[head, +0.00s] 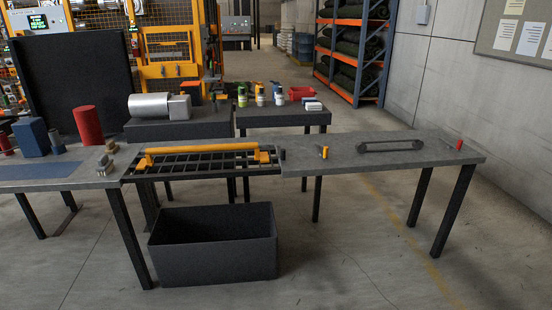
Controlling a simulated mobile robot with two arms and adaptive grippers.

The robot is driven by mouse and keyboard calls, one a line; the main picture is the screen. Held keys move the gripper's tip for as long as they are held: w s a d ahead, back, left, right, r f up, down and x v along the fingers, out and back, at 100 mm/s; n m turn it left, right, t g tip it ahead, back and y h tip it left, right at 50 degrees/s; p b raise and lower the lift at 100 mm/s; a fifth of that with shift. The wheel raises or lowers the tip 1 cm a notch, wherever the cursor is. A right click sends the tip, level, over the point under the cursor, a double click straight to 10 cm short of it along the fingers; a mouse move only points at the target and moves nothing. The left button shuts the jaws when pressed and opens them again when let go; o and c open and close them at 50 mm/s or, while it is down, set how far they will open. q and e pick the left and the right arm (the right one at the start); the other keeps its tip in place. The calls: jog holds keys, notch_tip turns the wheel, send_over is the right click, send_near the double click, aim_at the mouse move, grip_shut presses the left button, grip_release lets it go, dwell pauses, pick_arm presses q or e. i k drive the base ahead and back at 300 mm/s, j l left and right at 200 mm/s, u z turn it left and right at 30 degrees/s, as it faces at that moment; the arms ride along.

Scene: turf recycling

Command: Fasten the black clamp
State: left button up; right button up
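A long dark frame-like piece with blocky ends (390,146) lies flat on the right grey table (440,158); it may be the black clamp, but I cannot tell for sure. A yellow bar (203,149) with yellow end brackets lies across the black grating (215,170) between the left and right tables. No other black clamp is clear at this size. Neither of my grippers shows in the head view.
A small yellow-and-dark tool (324,152) and a red-handled tool (459,144) lie on the right table. A black open bin (217,262) stands below. Left are red (88,126) and blue (31,138) pieces. Behind stand small bottles (260,97). Floor at right is clear.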

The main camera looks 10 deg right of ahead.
aim_at(282, 153)
jog(key=i+j+z, duration=0.1)
jog(key=j+z, duration=0.15)
jog(key=j, duration=0.15)
jog(key=j+z, duration=0.25)
jog(key=j, duration=0.2)
jog(key=i+l, duration=0.15)
jog(key=i, duration=0.2)
jog(key=i+l+u, duration=0.15)
jog(key=i, duration=0.25)
jog(key=i+l, duration=0.2)
jog(key=i, duration=0.15)
jog(key=j+u, duration=0.05)
